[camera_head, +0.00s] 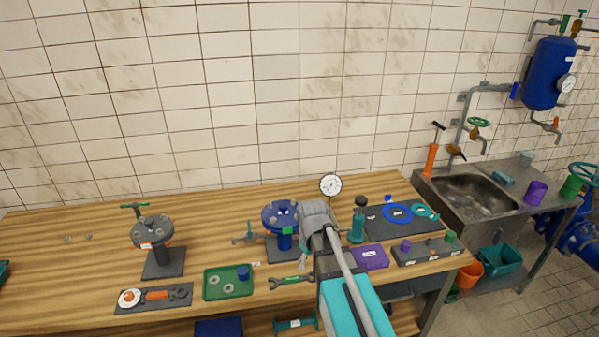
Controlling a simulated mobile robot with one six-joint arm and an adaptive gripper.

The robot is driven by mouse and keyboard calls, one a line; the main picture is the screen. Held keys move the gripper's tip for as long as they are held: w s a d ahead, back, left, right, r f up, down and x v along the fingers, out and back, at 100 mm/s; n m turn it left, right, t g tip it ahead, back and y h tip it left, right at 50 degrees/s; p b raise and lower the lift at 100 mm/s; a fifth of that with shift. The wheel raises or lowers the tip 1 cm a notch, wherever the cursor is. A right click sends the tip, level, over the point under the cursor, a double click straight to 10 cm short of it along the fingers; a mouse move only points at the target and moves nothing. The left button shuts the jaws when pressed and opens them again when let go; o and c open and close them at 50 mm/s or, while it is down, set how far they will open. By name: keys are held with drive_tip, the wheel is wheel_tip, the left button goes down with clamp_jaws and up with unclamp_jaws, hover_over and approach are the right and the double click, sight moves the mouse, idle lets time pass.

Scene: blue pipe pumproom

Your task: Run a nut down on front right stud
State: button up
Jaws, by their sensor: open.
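A blue flanged fitting (283,242) stands upright on a dark base at the middle of the bench. Its top carries small light and blue parts, with a green piece at its front right; single studs and nuts are too small to tell apart. My gripper (303,261) hangs just right of the fitting, largely hidden by my own arm. It is open, and I see nothing held in it. A green tray (210,293) at the front left of the fitting holds pale rings (228,288) and a blue round piece (243,272).
A green wrench (290,281) lies before the fitting. A grey flanged fitting (155,231) stands left. A dial gauge (330,186), green bottle (357,222), purple block (369,257) and grey rack (425,251) stand right. The back left bench is mostly clear.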

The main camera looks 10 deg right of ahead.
drive_tip(key=w+r+n+p, duration=0.6)
drive_tip(key=w+r, duration=0.1)
drive_tip(key=w, duration=0.3)
drive_tip(key=w+r+n+p, duration=0.7)
drive_tip(key=w, duration=0.4)
drive_tip(key=shift+r, duration=0.35)
drive_tip(key=shift+f, duration=0.2)
wheel_tip(320, 180, down, 14)
drive_tip(key=b, duration=1.3)
drive_tip(key=shift+r+b, duration=0.25)
drive_tip(key=shift+b, duration=0.05)
clamp_jaws()
